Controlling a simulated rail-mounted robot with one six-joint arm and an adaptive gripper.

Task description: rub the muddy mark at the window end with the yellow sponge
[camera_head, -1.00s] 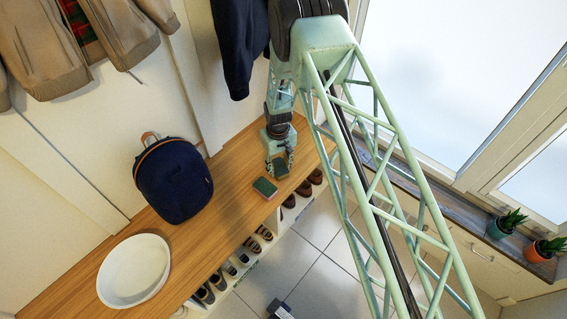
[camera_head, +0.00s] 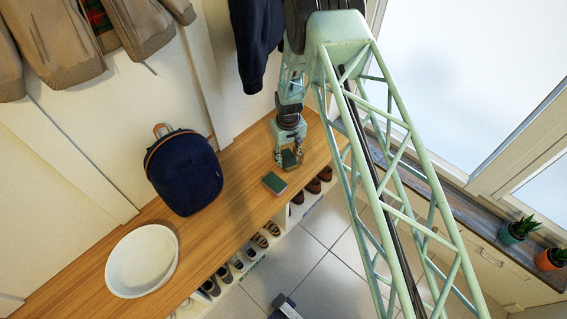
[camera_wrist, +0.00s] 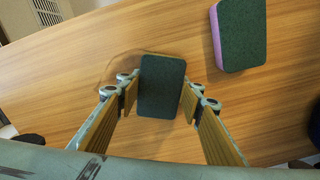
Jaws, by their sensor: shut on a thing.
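My gripper (camera_head: 288,158) is over the wooden bench (camera_head: 225,210), towards its window end. In the wrist view my gripper (camera_wrist: 160,92) has its fingers on both sides of a sponge (camera_wrist: 161,86) with a dark green top. The held sponge also shows in the head view (camera_head: 289,160). A faint brownish mark (camera_wrist: 122,64) shows on the wood beside and partly behind the held sponge. I cannot tell whether the sponge touches the bench.
A second sponge (camera_wrist: 240,34), green-topped with a pink side, lies close by on the bench (camera_head: 274,183). A navy backpack (camera_head: 184,175) and a white basin (camera_head: 142,261) stand further left. Shoes (camera_head: 260,240) fill the cubbies below. A dark coat (camera_head: 250,45) hangs near my arm.

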